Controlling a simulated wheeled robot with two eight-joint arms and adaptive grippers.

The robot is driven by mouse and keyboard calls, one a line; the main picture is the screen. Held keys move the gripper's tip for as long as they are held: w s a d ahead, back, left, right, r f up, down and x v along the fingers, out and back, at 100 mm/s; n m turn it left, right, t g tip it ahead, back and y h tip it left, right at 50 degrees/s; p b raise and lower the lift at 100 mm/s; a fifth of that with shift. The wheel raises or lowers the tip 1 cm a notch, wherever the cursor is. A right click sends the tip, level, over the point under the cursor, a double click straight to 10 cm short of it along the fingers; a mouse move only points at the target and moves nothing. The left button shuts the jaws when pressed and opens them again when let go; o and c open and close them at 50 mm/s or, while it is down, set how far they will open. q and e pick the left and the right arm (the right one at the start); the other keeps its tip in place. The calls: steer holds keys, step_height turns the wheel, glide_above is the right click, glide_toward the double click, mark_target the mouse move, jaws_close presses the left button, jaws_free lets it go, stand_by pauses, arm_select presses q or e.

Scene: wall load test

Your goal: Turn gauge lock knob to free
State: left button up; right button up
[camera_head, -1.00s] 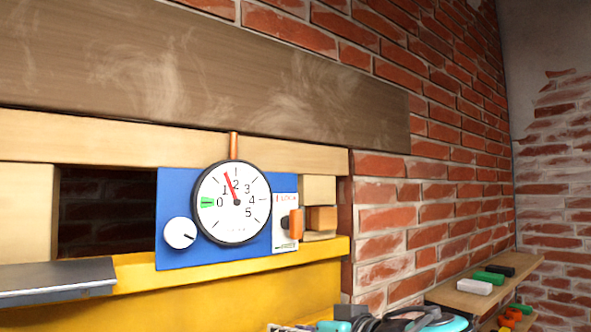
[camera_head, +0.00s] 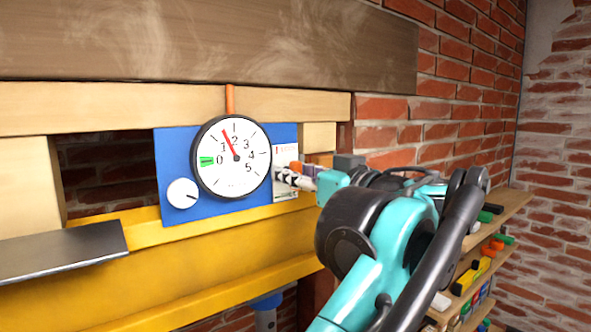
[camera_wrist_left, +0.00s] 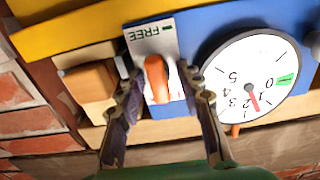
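The orange lock knob (camera_wrist_left: 157,78) sits on a white plate (camera_wrist_left: 150,38) with a green FREE label, on the blue gauge panel. In the wrist view it stands lengthwise between the fingers of my left gripper (camera_wrist_left: 160,85), which are apart on either side of it. In the head view the left gripper (camera_head: 299,177) reaches the plate (camera_head: 285,183) from the right and hides most of the knob (camera_head: 295,166). The round gauge (camera_head: 233,157) has its red needle between 1 and 2. My right gripper is not in view.
A white dial (camera_head: 182,193) is at the panel's lower left. A wooden block (camera_wrist_left: 88,82) stands close beside the plate. A yellow beam (camera_head: 200,250) runs below the panel, and a grey ledge (camera_head: 60,252) juts out at left. Shelves (camera_head: 505,212) hold small blocks at right.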

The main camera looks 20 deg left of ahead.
arm_select(q)
jaws_close()
steer(key=shift+m, duration=0.4)
steer(key=m+p, duration=0.1)
steer(key=m, duration=0.1)
steer(key=shift+w+m, duration=0.1)
steer(key=shift+m, duration=0.3)
steer(key=m+p, duration=0.1)
steer(key=m, duration=0.4)
steer(key=shift+w+d, duration=0.1)
steer(key=m+p, duration=0.1)
steer(key=m, duration=0.4)
steer(key=shift+f, duration=0.1)
steer(key=m, duration=0.4)
steer(key=shift+f, duration=0.15)
steer(key=shift+m, duration=0.3)
